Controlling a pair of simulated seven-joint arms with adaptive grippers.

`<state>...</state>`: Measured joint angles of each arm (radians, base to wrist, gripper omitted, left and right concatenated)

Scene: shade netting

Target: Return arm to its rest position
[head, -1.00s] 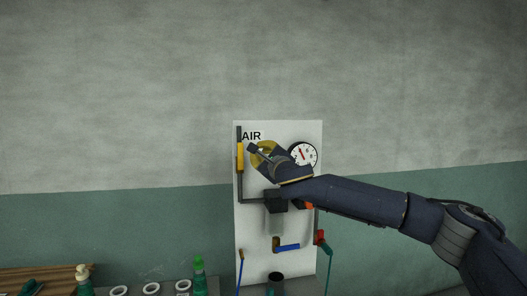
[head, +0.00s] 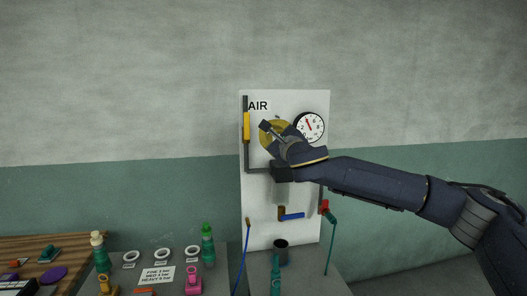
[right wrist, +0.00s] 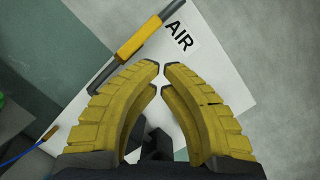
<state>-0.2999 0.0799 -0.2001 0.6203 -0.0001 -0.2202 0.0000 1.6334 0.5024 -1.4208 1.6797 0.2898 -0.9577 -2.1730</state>
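My right arm comes in from the right in the head view. Its gripper (head: 272,134) is in front of the white AIR panel (head: 259,212), between the yellow-sleeved lever and the gauge. In the right wrist view the two yellow curved fingers (right wrist: 159,68) are drawn together at the tips, with only a thin gap. Nothing is held between them; the panel and dark fittings show behind. My left gripper is in neither current view.
The panel carries a yellow-sleeved lever (head: 246,127), a gauge (head: 310,127), a blue-handled valve (head: 292,216) and a red fitting (head: 325,207) with a green hose. Below are green bottles (head: 208,245), white rings (head: 162,254) and a printed card (head: 158,277).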

